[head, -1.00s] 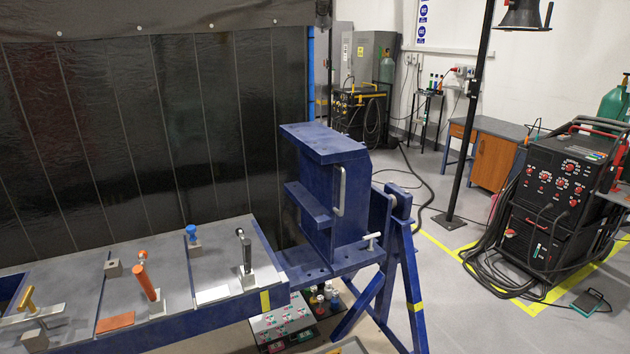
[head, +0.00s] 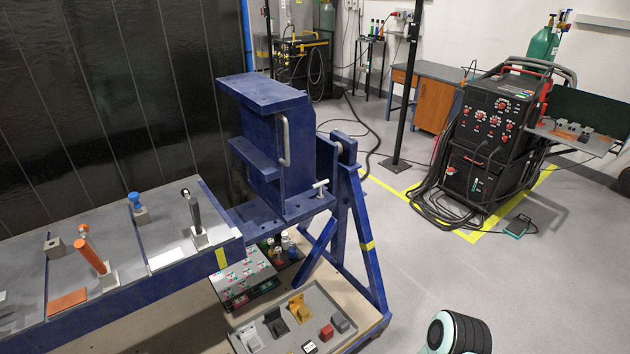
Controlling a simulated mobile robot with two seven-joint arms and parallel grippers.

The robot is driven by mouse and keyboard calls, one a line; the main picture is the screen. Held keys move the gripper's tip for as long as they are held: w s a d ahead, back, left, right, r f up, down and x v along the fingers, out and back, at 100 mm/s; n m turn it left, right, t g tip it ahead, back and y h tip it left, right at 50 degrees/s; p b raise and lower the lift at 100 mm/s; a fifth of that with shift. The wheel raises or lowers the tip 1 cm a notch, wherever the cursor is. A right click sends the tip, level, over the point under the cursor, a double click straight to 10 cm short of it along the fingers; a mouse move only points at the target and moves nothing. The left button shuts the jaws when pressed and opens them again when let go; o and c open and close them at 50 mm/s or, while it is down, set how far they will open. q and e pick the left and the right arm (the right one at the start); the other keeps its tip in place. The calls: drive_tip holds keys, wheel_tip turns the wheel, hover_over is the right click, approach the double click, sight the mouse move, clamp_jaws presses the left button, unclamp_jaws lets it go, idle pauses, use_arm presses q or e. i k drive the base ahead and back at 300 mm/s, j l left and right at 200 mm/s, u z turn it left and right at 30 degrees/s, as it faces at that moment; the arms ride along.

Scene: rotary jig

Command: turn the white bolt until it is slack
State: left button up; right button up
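The white bolt (head: 321,187) has a T-shaped handle and stands at the right end of the blue jig's lower plate, next to the trestle. The blue jig (head: 268,150) has a tall upright block with a shelf and a pale grab handle (head: 285,141) on its right side. How tight the bolt is cannot be seen. Neither gripper shows; only a dark, ribbed part of my arm is in view at the bottom right, well away from the bolt.
A blue bench (head: 172,272) with coloured handles on blocks extends left from the jig. Below, a grey tray (head: 341,337) holds coloured blocks. A blue trestle (head: 357,225) supports the jig's right side. A black welding machine (head: 490,140) stands at the right. The floor between is open.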

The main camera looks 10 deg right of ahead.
sight(320, 184)
drive_tip(key=i+l+u, duration=0.1)
drive_tip(key=u, duration=0.3)
drive_tip(key=l+u, duration=0.4)
drive_tip(key=i+l+u, duration=0.1)
drive_tip(key=u, duration=0.25)
